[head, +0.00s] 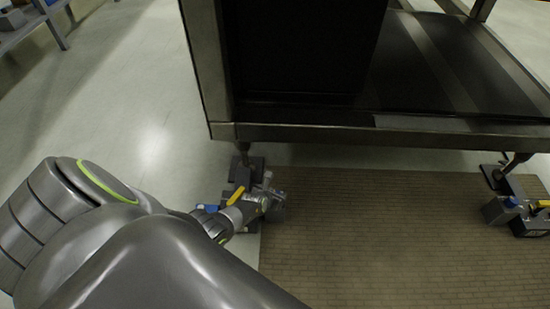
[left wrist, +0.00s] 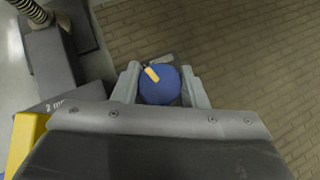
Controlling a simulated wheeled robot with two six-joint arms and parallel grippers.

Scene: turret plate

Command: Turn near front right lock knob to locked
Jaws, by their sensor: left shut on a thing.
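In the left wrist view a round blue knob (left wrist: 160,92) with a small pale orange pointer mark (left wrist: 151,74) sits between the two grey fingers of my left gripper (left wrist: 161,88). The fingers are shut on its sides. The mark lies near the knob's upper left edge, slanting up to the left. In the head view my left gripper (head: 268,198) is low at the unit under the frame's left corner (head: 241,176), and it hides the gripped knob there. Which setting the knob stands at cannot be read. My right gripper is not in view.
A dark metal frame (head: 340,135) stands above on legs. A yellow lever (head: 236,196) and a grey block marked "2 mm" (left wrist: 75,98) are close beside my gripper. A similar unit (head: 515,212) stands at the right corner. Brown tiled matting (head: 380,240) between them is clear.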

